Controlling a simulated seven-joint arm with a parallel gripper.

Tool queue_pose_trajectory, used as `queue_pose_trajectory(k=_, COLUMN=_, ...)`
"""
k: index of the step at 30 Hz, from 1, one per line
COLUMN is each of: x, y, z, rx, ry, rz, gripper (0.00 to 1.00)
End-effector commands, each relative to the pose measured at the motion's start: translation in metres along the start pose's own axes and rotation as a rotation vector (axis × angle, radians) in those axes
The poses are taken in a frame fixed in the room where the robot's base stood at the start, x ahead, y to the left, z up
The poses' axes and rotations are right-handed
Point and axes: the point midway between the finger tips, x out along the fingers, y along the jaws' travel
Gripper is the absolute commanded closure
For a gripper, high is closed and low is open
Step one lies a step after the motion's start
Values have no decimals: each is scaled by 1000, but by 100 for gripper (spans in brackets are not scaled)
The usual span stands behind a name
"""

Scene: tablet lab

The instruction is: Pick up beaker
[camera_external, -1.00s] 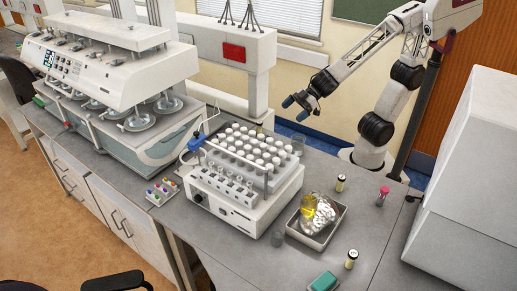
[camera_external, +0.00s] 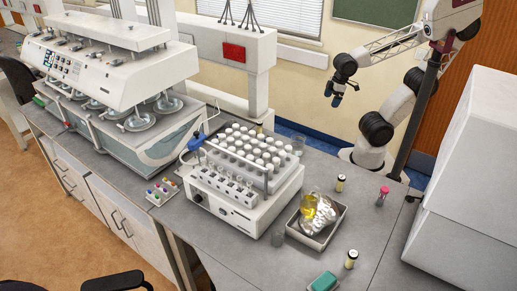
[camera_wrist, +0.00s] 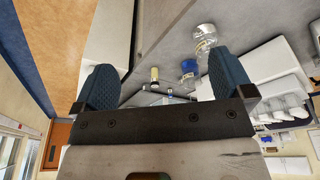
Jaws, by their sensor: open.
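My gripper (camera_external: 333,94) hangs in the air beyond the bench's far edge, with its blue fingers pointing down. In the wrist view its two blue padded fingers (camera_wrist: 166,84) are wide apart with nothing held between them. A small clear glass beaker (camera_external: 298,145) stands on the bench behind the right end of the vial rack machine, well below my gripper. Another clear glass vessel (camera_external: 277,239) stands in front of the machine. A glass vessel with yellow liquid (camera_external: 307,206) sits in a metal tray. The wrist view also shows a clear glass vessel (camera_wrist: 205,39), but I cannot tell which one.
The white rack machine (camera_external: 232,210) with several capped vials fills the bench middle. The metal tray (camera_external: 330,238), a dark-capped vial (camera_external: 340,184) and a pink-capped tube (camera_external: 382,196) stand to its right. A large white cabinet (camera_external: 468,185) bounds the right side.

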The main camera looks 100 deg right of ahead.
Motion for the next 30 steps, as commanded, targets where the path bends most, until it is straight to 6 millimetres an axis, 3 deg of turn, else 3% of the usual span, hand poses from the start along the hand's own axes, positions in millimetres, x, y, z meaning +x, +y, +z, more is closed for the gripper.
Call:
queue_pose_trajectory(k=19, x=3, y=-2, z=1, rx=22, ry=-11, rz=-17, gripper=0)
queue_pose_trajectory(k=30, x=36, y=-32, z=2, rx=328, ry=-120, rz=-227, gripper=0)
